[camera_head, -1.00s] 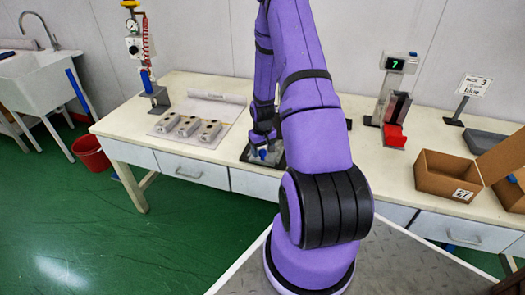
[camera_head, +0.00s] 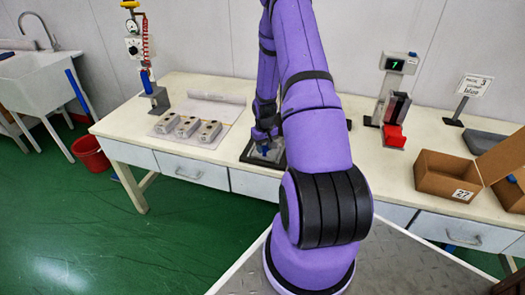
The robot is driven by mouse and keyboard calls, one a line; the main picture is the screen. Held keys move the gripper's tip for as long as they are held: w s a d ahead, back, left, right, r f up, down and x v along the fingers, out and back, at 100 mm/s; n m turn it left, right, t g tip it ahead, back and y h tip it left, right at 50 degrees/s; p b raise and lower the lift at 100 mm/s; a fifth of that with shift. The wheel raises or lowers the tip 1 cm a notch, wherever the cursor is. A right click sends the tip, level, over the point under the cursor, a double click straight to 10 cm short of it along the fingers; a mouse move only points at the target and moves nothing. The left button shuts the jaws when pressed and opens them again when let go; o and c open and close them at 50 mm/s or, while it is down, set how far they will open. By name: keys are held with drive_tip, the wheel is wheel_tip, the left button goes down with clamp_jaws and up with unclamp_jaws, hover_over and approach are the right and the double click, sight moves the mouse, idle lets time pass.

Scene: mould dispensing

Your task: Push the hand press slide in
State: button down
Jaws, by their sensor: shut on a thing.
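The hand press (camera_head: 250,156) is a low dark-based unit with grey parts on the table, left of my upper arm. A small blue part (camera_head: 265,150), seemingly the handle of its slide, shows at my fingertips. My gripper (camera_head: 266,142) points down over the press and is shut on the blue handle. My arm hides the right side of the press, and the exact slide position is too small to tell.
Several grey moulds (camera_head: 187,127) lie on a mat to the left. A stand with a red hose (camera_head: 149,40) is behind them. A display dispenser (camera_head: 395,110) and an open cardboard box (camera_head: 445,180) stand at right. A red bucket (camera_head: 91,153) is on the floor.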

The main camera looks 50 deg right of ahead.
drive_tip(key=w+d, duration=0.1)
drive_tip(key=d, duration=0.3)
drive_tip(key=w+d, duration=0.2)
drive_tip(key=d, duration=0.2)
drive_tip(key=w+d, duration=0.2)
drive_tip(key=d, duration=0.2)
drive_tip(key=shift+w+d, duration=0.1)
drive_tip(key=shift+d, duration=0.25)
drive_tip(key=c, duration=0.8)
unclamp_jaws()
drive_tip(key=shift+o, duration=0.2)
drive_tip(key=shift+r, duration=0.1)
wheel_tip(320, 180, up, 11)
drive_tip(key=shift+f, duration=0.2)
